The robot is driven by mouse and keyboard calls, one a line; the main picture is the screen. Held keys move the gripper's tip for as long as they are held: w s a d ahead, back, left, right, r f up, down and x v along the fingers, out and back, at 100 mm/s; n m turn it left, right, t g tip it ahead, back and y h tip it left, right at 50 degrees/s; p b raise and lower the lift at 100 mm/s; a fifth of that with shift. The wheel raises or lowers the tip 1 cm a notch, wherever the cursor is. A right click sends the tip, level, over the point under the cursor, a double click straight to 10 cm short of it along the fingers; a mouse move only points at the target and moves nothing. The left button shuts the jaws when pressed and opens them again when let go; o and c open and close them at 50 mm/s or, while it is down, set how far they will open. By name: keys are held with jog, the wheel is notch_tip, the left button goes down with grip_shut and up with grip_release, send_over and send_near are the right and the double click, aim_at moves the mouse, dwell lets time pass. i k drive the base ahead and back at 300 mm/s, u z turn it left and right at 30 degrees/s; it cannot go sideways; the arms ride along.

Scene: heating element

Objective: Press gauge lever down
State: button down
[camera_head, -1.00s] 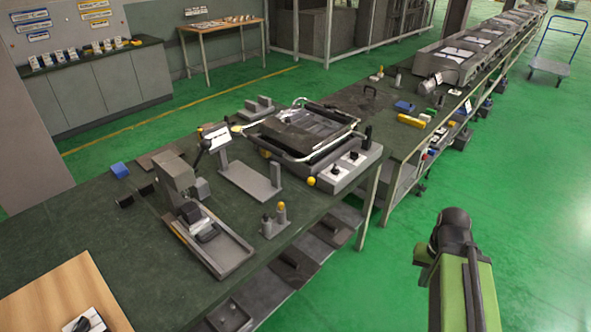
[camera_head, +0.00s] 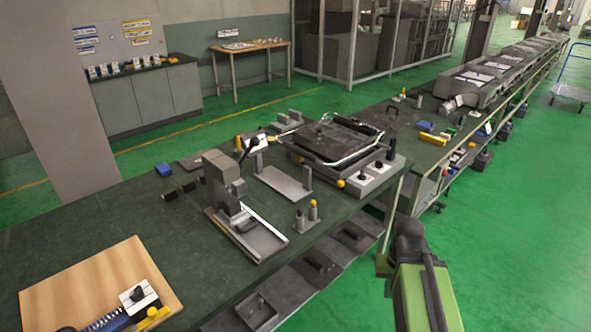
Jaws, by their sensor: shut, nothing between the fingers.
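A grey press-like stand (camera_head: 222,178) with a grey column and a light tray base stands on the dark green bench (camera_head: 120,235). Behind it, a fixture with a long grey base plate (camera_head: 283,184) carries a small white panel (camera_head: 258,141) on its left upright. A thin dark lever-like part (camera_head: 246,150) shows beside that panel. It looks raised at a slant; I cannot tell for sure that it is the gauge lever. My green arm is at the lower right, over the floor and apart from the bench fixtures. My gripper cannot be made out.
A dark tray-like unit with metal rails (camera_head: 335,140) sits at the bench's far end. A wooden board (camera_head: 95,285) with a black-knobbed block lies at lower left. Green floor (camera_head: 510,230) is clear at right.

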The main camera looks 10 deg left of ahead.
aim_at(298, 158)
jog(key=u, duration=0.55)
jog(key=i, duration=1.05)
jog(key=z, duration=0.2)
jog(key=k, duration=0.55)
jog(key=u, duration=0.95)
jog(key=i, duration=0.15)
jog(key=u, duration=0.1)
